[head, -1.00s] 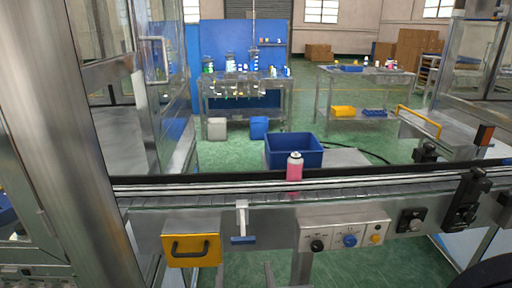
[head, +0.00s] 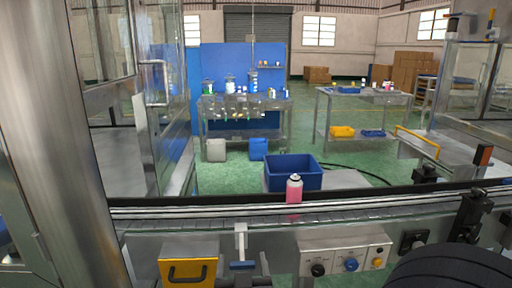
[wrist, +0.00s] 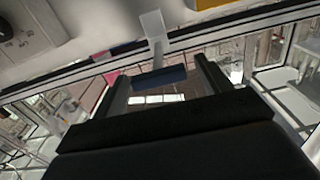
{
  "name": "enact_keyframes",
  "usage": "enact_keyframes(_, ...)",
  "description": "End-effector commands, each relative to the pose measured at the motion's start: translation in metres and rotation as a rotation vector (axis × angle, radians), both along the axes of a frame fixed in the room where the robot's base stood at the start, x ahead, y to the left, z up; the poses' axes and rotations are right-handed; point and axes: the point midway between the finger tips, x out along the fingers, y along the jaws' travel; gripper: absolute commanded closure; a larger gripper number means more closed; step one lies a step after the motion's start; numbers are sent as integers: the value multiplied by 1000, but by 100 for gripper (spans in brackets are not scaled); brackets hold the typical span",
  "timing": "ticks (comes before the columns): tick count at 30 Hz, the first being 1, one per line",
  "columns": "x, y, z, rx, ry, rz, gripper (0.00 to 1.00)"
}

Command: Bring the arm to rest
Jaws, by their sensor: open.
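My gripper (wrist: 162,78) shows in the wrist view with its two dark fingers spread apart. Nothing is held between them. A white lever with a blue end (wrist: 160,77) shows in the gap between the fingers; I cannot tell how far beyond them it is. The same lever (head: 241,240) hangs at the conveyor's front in the head view. A dark rounded part of my arm (head: 450,272) fills the lower right corner there. I cannot make out my gripper in the head view. A pink can with a pale top (head: 294,190) stands upright on the conveyor (head: 390,207).
A yellow box with a black handle (head: 188,270) and a control panel (head: 344,255) sit on the conveyor's front. A blue bin (head: 292,172) stands behind the conveyor. A steel post (head: 60,130) is close at left. Green floor (head: 225,180) lies open beyond.

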Motion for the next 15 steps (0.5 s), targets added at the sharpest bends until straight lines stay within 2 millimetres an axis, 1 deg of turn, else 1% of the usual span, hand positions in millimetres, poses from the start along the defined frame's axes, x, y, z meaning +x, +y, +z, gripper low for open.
enact_keyframes(10,-1,0,0,0,0,1,27)
enact_keyframes(15,-10,0,0,1,0,3,27)
